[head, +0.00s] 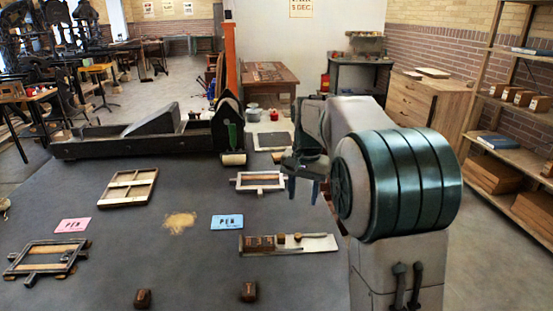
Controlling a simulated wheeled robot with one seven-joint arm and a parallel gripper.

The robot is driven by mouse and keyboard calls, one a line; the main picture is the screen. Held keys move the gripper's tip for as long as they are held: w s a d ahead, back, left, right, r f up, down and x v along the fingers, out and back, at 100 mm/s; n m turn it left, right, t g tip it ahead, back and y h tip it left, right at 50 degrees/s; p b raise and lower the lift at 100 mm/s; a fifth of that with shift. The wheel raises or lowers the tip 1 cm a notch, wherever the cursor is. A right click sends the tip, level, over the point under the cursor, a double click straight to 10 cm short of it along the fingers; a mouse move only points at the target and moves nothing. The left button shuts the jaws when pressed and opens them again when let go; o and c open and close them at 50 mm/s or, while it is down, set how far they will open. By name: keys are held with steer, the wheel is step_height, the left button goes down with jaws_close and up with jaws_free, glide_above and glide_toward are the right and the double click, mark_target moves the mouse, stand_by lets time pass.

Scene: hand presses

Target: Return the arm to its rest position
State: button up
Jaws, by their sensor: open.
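My arm rises at the right side of the head view, its big dark green joint nearest the camera. My gripper (303,186) hangs over the right part of the grey table (150,265), fingers pointing down and apart, with nothing between them. Just left of it in the picture is a small metal frame with a wooden bar (258,180). The gripper looks to be above the table surface, though its exact height is hard to tell. Part of the gripper's wrist is hidden behind my arm.
A long black press (130,140) stands along the table's back. A blue PEN card (227,222), a pink card (72,225), a wooden tray (128,187), a type tray (318,243) and another metal frame (45,257) lie in front. Wooden shelves (510,140) stand at right.

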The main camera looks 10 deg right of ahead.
steer(key=s+f+n+t, duration=0.1)
steer(key=s+f+n, duration=0.1)
steer(key=s, duration=1.1)
steer(key=s+f+n+t, duration=0.1)
steer(key=s+f+n, duration=0.2)
steer(key=s, duration=1)
steer(key=shift+s+n+t, duration=0.35)
steer(key=shift+n+t, duration=0.05)
